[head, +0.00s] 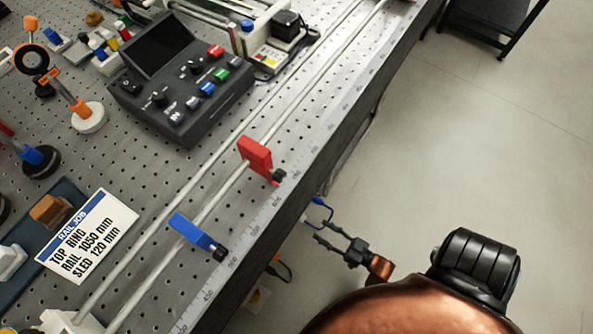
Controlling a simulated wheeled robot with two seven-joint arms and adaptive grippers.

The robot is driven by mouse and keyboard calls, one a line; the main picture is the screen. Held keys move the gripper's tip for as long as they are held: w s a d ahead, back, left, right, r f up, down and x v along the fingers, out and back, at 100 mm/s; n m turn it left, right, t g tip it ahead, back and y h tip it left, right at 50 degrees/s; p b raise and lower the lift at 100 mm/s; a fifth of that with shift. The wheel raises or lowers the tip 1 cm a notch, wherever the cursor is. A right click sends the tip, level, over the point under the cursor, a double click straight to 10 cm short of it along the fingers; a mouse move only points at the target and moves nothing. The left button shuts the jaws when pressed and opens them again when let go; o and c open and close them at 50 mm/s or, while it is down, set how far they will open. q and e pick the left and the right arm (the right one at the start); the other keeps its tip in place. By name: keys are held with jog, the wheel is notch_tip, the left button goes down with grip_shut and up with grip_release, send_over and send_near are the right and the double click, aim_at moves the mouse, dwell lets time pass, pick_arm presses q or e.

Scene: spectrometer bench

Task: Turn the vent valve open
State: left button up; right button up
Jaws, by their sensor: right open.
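I cannot make out a vent valve for certain in the head view. My right gripper (320,232) is beside the bench's front edge, over the floor side. Its two dark fingers point left toward the bench, are spread apart and hold nothing visible. A thin blue loop-like part (319,211) shows at the bench side just beyond the fingertips; I cannot tell what it is or whether the gripper touches it. My left gripper is not in view.
The perforated bench (290,130) carries two long rails with a red clamp (255,156) and a blue clamp (197,233). A dark control box (180,95) with knobs stands behind, near a rail job card (88,236).

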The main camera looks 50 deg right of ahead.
aim_at(302, 218)
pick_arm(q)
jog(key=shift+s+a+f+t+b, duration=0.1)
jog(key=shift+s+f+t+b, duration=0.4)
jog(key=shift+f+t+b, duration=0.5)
pick_arm(e)
jog(key=w, duration=0.8)
jog(key=shift+a, duration=0.3)
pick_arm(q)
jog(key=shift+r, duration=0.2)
pick_arm(e)
jog(key=shift+r, duration=0.1)
grip_shut()
